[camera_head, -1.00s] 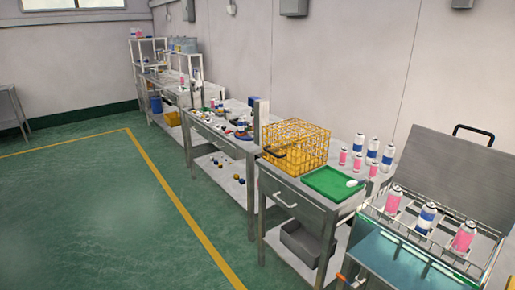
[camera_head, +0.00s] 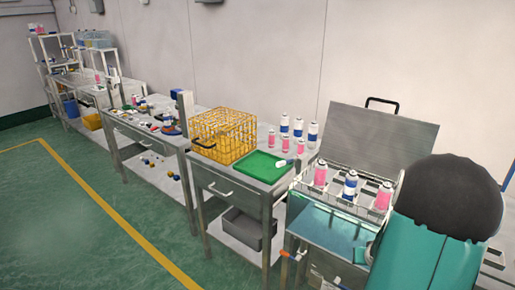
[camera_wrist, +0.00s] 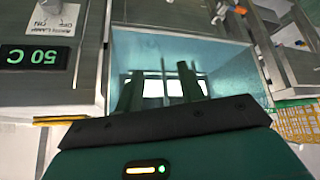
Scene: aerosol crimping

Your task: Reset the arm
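My gripper (camera_wrist: 160,84) shows in the wrist view with its two dark fingers apart and nothing visible between them. It is over the blue-green water bath (camera_wrist: 226,62), whose bright patches show beyond the fingers. In the head view, my teal arm with a black rounded joint covers the lower right, and my gripper is not visible there. The bath (camera_head: 335,228) shows beside my arm, with its metal lid (camera_head: 378,138) raised behind it. Pink cans and a blue-and-white can (camera_head: 350,184) stand in the rack at the bath.
A green tray (camera_head: 255,168) with a white can lying on it and a yellow wire basket (camera_head: 222,137) sit on the table left of the bath. Several cans (camera_head: 298,129) stand behind the tray. A lit temperature display (camera_wrist: 33,57) is beside the bath. Floor at left is clear.

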